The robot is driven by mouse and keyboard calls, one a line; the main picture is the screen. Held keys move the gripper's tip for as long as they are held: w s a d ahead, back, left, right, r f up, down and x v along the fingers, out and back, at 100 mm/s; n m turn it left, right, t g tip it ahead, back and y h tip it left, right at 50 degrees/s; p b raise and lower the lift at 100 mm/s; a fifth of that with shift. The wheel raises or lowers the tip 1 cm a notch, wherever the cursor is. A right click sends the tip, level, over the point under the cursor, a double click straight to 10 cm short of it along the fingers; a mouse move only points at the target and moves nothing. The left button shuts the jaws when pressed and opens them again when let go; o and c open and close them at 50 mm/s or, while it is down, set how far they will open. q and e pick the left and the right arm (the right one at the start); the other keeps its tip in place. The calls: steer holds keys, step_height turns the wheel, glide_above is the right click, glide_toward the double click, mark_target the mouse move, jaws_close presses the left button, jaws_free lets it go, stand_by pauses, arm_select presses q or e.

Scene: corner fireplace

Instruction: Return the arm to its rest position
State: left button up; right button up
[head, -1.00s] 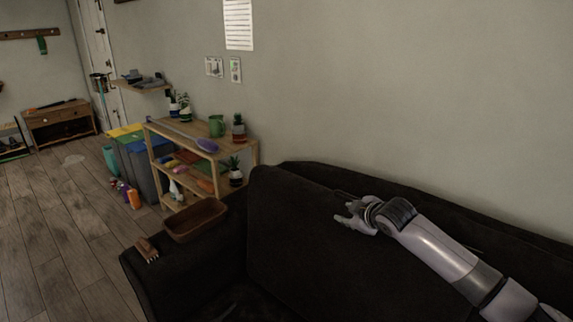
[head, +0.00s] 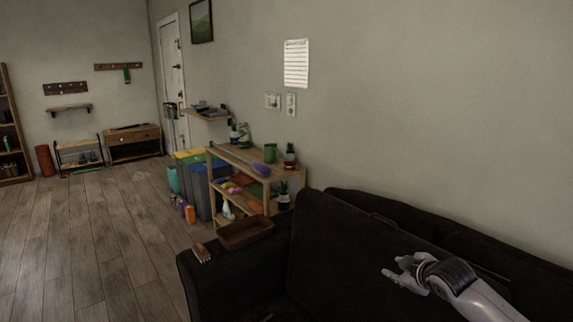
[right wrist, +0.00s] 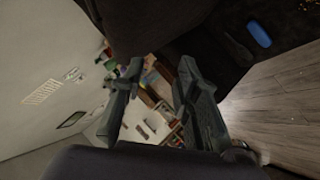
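My right arm comes in from the lower right of the head view. Its gripper (head: 394,276) is in front of the dark sofa's backrest (head: 345,255). In the right wrist view the gripper (right wrist: 158,78) has its two dark fingers spread apart with nothing held between them. My left arm and gripper are not in view.
A wooden tray (head: 246,233) and a brush (head: 201,252) lie on the sofa's armrest. Behind stand a wooden shelf (head: 262,177) with plants and bins (head: 199,190). A blue object (right wrist: 259,34) shows in the right wrist view. The wooden floor (head: 95,240) at left is clear.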

steer(key=s+a+f+m+g+y, duration=0.1)
steer(key=s+a+f+g, duration=0.1)
steer(key=s+a+f, duration=0.65)
steer(key=s+a+f+m+g, duration=0.15)
steer(key=s+a+f, duration=0.4)
steer(key=s, duration=0.55)
steer(key=s+d+f+m+g+h, duration=0.1)
steer(key=s+d+m+g, duration=0.15)
steer(key=s, duration=0.95)
steer(key=s+d+f+m+g+h, duration=0.1)
steer(key=s+d+f+m+g, duration=0.2)
steer(key=s, duration=0.9)
step_height(320, 180, down, 25)
steer(key=s, duration=0.2)
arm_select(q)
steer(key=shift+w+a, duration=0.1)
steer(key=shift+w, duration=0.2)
arm_select(e)
steer(key=s+d+f+g, duration=0.1)
steer(key=s+d+f, duration=0.1)
steer(key=s+f, duration=1.4)
steer(key=shift+s+d+m, duration=0.25)
steer(key=shift+d+m, duration=0.05)
